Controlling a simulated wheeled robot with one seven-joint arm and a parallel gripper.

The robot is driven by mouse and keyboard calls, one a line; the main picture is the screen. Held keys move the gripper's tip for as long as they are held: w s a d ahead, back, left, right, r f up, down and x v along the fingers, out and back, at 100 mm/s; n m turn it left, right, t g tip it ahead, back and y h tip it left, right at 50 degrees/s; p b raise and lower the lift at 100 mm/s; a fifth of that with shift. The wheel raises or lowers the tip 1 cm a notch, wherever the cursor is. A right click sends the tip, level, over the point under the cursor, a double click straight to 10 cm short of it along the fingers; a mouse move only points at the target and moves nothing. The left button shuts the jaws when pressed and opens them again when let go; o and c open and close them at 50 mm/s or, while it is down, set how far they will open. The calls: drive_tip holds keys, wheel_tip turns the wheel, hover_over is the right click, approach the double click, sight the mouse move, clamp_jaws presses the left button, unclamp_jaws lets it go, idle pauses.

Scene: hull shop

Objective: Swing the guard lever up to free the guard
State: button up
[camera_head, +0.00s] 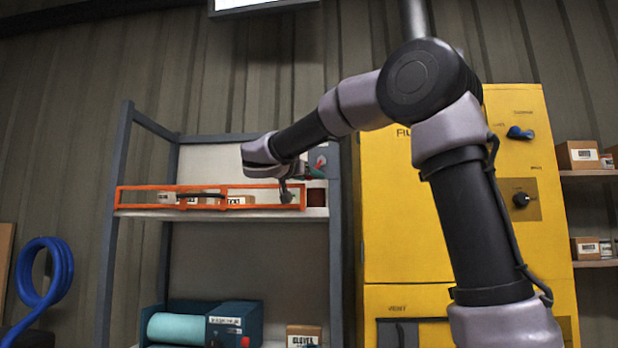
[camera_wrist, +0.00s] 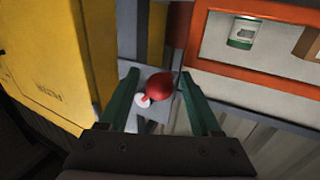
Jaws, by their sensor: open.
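The guard is an orange frame (camera_head: 210,208) across the front of the upper shelf; part of it shows at top right in the wrist view (camera_wrist: 262,72). The guard lever (camera_wrist: 160,87) has a red rounded end and a pale round piece beside it. It is on a grey plate (camera_wrist: 150,125) between the yellow cabinet and the guard. In the head view the plate (camera_head: 320,157) is at the shelf's right post. My gripper (camera_wrist: 160,88) is open, its green fingers on either side of the lever. Whether either finger touches it, I cannot tell. In the head view my wrist partly hides this spot.
The yellow cabinet (camera_head: 405,230) stands close on the right of the shelf, with knobs on its front. Boxes (camera_head: 235,199) sit behind the guard. A teal machine (camera_head: 233,322) is on the lower shelf. A blue hose coil (camera_head: 45,280) hangs at far left.

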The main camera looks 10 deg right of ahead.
clamp_jaws()
drive_tip(key=shift+d+f, duration=0.1)
idle(1.2)
